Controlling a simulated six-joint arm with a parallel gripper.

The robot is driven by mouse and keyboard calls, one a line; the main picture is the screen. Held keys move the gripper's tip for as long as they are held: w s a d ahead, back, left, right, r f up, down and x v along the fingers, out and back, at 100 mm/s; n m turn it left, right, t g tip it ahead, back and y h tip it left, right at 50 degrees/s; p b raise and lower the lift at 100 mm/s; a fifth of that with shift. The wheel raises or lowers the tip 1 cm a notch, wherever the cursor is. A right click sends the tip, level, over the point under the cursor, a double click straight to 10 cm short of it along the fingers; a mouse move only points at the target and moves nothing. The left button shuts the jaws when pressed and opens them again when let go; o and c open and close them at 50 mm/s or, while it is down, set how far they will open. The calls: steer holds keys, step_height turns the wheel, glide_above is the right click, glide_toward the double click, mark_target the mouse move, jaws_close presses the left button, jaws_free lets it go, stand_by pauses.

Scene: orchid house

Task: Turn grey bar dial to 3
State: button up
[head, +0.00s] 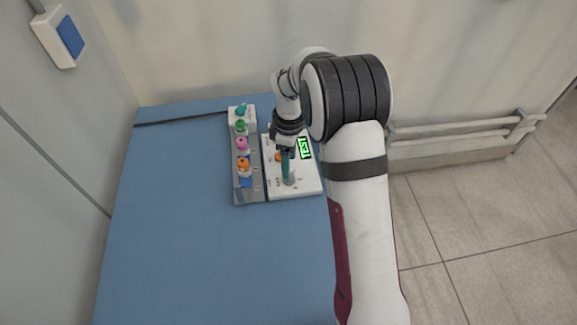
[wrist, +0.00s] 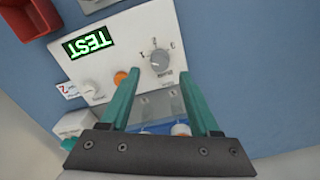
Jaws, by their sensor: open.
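The grey bar dial (wrist: 160,60) sits on the white panel (wrist: 118,62) in the wrist view, near the panel's right end. Its marks are too small to read, so I cannot tell its setting. My gripper (wrist: 160,76) is open. Its teal fingers point at the dial, one tip to each side, and nothing is held. In the head view my gripper (head: 287,170) is over the front part of the panel (head: 309,185), and the dial (head: 290,181) shows partly behind the fingers.
The panel also has a lit TEST display (wrist: 88,44), an orange button (wrist: 120,78) and a pale knob (wrist: 91,88). A grey rack (head: 247,194) with several coloured-topped items stands left of the panel. The blue table (head: 200,250) is clear in front. A red container (wrist: 30,18) shows at the wrist view's corner.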

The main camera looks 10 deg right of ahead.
step_height(320, 180, down, 5)
steer(key=shift+r, duration=0.2)
jaws_close()
